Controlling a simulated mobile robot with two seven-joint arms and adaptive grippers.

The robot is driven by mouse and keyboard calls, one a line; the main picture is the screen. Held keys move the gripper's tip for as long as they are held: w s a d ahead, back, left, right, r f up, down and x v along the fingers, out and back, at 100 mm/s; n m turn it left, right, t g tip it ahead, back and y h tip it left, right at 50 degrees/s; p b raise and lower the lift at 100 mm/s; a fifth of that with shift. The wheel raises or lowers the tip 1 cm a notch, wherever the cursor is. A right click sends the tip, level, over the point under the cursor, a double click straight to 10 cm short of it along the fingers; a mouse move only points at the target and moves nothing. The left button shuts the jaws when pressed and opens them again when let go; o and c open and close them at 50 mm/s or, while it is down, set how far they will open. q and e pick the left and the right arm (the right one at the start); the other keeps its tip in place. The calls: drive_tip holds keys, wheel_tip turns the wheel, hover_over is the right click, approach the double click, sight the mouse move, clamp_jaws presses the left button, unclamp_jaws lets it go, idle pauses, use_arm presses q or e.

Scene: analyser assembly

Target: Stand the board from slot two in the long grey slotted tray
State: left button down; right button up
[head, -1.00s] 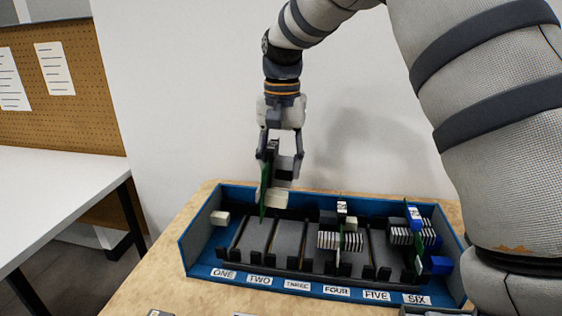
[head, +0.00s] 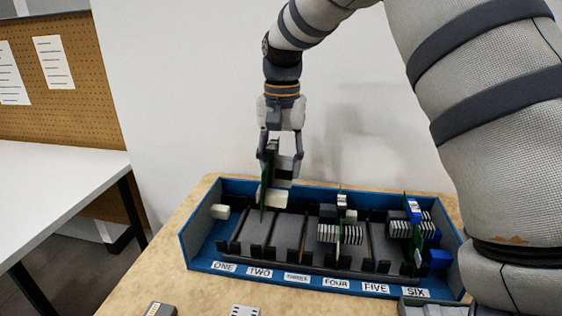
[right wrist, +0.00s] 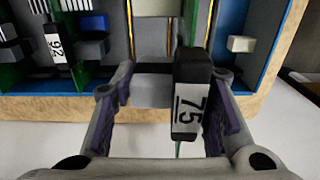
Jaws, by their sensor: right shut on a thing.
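My right gripper (head: 284,168) is shut on a dark handle block of an upright green board (head: 265,187). The block carries a white label reading 75, seen between the fingers in the right wrist view (right wrist: 188,108). The board hangs over the back of the blue case (head: 188,250), near slots one and two. I cannot tell whether its lower edge is inside a slot. A grey tray edge (head: 425,304) shows at the bottom, mostly cut off; I cannot tell if it is the long slotted tray. My left gripper is not in view.
Case labels read ONE to SIX. Boards with finned blocks stand in slot four (head: 341,233) and slot six (head: 416,235). A pale block (head: 220,211) sits at slot one. Small grey parts (head: 160,309) lie in front. A white table (head: 60,190) stands left.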

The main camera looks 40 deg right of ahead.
drive_tip(key=shift+f, duration=3.2)
idle(1.0)
drive_tip(key=o, duration=1.3)
drive_tip(key=shift+o, duration=0.5)
drive_tip(key=shift+r, duration=1.9)
